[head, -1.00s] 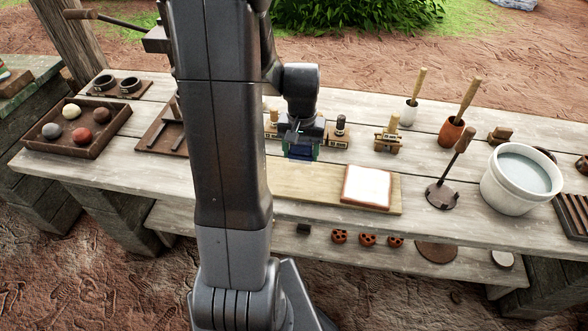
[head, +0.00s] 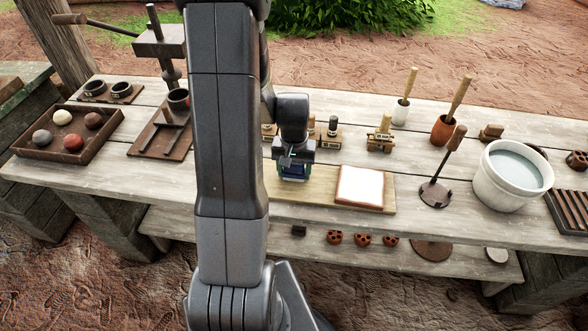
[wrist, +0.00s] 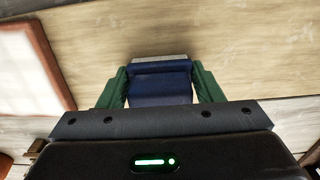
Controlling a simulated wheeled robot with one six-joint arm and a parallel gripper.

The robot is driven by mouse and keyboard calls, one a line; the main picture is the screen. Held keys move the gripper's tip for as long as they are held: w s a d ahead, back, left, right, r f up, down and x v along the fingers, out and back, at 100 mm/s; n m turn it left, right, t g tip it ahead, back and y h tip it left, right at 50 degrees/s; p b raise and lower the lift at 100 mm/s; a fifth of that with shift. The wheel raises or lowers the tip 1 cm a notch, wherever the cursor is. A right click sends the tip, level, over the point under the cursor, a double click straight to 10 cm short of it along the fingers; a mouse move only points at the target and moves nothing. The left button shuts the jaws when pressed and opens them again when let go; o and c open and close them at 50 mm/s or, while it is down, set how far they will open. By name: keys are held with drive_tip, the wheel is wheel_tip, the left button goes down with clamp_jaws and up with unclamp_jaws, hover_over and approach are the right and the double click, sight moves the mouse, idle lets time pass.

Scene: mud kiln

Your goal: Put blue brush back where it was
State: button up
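My gripper (head: 296,173) hangs over the left part of a pale wooden board (head: 320,199) on the bench. In the wrist view its green fingers (wrist: 160,78) are closed on both sides of the blue brush (wrist: 160,88), which has a pale strip along its far edge. The brush also shows as a small blue patch in the head view (head: 294,169), partly hidden by the gripper. I cannot tell whether it touches the board. A white slab with a brown rim (head: 361,187) lies on the board, right of my gripper.
Small wooden stamps (head: 331,133) stand just behind the board. To the right are a tool on a round dark base (head: 436,193) and a white bucket (head: 511,183). A tray of balls (head: 68,134) and a press (head: 160,40) are at left. My arm hides part of the bench.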

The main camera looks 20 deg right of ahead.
drive_tip(key=o, duration=0.4)
drive_tip(key=shift+r, duration=0.1)
wheel_tip(320, 180, up, 12)
drive_tip(key=shift+r, duration=0.1)
idle(0.4)
